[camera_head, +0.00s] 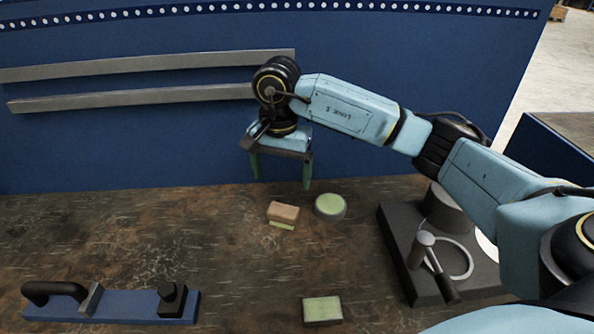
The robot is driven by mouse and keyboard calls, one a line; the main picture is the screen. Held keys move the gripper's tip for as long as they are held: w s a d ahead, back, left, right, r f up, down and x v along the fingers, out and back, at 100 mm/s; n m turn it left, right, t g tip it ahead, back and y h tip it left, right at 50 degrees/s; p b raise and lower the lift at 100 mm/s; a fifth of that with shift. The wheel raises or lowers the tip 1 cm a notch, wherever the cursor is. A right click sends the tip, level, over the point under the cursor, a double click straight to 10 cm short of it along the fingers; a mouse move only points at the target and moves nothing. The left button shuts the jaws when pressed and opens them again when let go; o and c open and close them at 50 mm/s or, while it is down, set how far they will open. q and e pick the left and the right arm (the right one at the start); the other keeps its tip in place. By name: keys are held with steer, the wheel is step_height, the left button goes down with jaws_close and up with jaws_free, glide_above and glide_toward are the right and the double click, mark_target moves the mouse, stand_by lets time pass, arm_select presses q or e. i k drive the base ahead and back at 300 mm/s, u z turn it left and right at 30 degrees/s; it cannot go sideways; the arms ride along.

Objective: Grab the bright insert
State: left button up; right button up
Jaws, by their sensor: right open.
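Three small pieces with pale green on them lie on the table, and I cannot tell which is the bright insert. A tan block with a green lower edge (284,212) lies near the middle. A round grey piece with a green top (330,206) lies just right of it. A rectangular block with a green top (323,309) lies at the front. My right gripper (282,181) is open and empty, fingers pointing down, above and behind the tan block and apart from it. My left gripper is out of view.
A dark fixture with a ring and a lever (443,257) stands at the right. A blue base with a black handle and knob (130,306) lies at the front left. A blue wall with grey rails (150,64) stands behind the table (110,235). The table's left middle is clear.

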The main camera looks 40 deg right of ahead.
mark_target(322, 309)
steer(key=z, duration=1.4)
